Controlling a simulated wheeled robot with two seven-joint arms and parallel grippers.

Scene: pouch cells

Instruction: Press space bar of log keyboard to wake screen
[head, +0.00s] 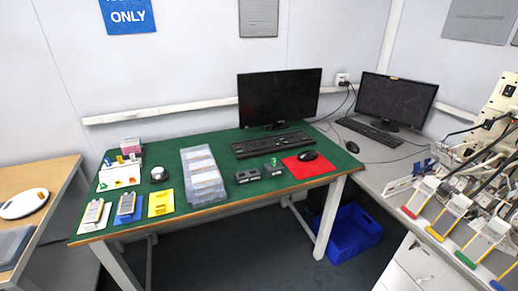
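A black keyboard (272,144) lies on the green table in front of a dark monitor (279,97). A second dark keyboard (370,131) lies on the grey bench to the right, in front of another dark monitor (396,99). Both screens look black. I cannot tell from labels which keyboard is the log keyboard, and the space bars are too small to make out. Neither of my grippers is in view.
The green table (232,203) also holds a red mat (320,170) with a black mouse, clear plastic trays (202,176), small dark blocks (260,174) and coloured holders at left. Equipment with coloured clamps (470,190) stands at right. A blue crate (350,236) is on the floor.

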